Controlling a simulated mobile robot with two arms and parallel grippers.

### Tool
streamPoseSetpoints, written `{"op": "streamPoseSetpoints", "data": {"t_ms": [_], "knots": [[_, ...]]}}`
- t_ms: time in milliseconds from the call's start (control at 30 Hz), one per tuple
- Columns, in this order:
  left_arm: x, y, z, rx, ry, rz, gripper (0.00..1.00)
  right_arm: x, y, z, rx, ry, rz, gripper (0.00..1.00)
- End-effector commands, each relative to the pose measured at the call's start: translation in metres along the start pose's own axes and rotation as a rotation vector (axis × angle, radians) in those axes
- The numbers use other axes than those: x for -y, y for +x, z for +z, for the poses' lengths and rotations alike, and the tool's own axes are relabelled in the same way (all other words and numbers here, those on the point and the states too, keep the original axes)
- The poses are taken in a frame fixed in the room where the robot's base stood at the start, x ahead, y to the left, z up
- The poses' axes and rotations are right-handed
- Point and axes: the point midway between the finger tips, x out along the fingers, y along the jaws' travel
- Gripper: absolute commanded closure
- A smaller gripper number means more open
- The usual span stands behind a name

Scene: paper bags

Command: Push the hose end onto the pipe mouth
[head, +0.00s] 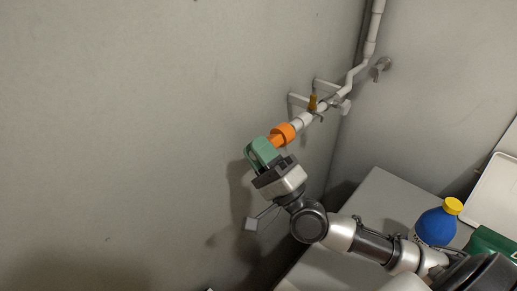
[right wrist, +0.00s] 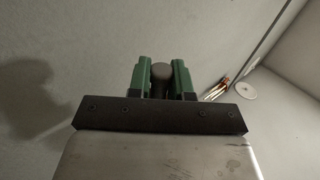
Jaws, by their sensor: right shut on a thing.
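The white pipe (head: 298,123) runs along the wall, its mouth pointing down-left toward my gripper. An orange hose end (head: 283,133) with a wide collar lies in line with it and meets the pipe mouth in the picture. I cannot tell whether it is around the mouth or only in front of it. My right gripper (head: 263,152) has green fingers, shut on the hose end from the lower left. In the right wrist view a dark round piece (right wrist: 161,80) sits between the green fingers; the pipe mouth is hidden there. My left gripper is not in view.
A tap-like fitting (head: 380,68) is farther up. A grey counter (head: 374,197) at lower right carries a blue bottle with a yellow cap (head: 436,226) and a white tray (head: 493,195).

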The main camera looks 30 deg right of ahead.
Motion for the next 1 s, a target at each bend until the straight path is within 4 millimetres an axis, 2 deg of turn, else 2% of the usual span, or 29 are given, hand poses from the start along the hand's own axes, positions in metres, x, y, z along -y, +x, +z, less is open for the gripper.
{"op": "streamPoseSetpoints", "data": {"t_ms": [1000], "knots": [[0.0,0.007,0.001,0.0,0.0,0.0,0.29,-0.001,0.0,-0.017,0.0,0.0,0.001,1.0]]}}
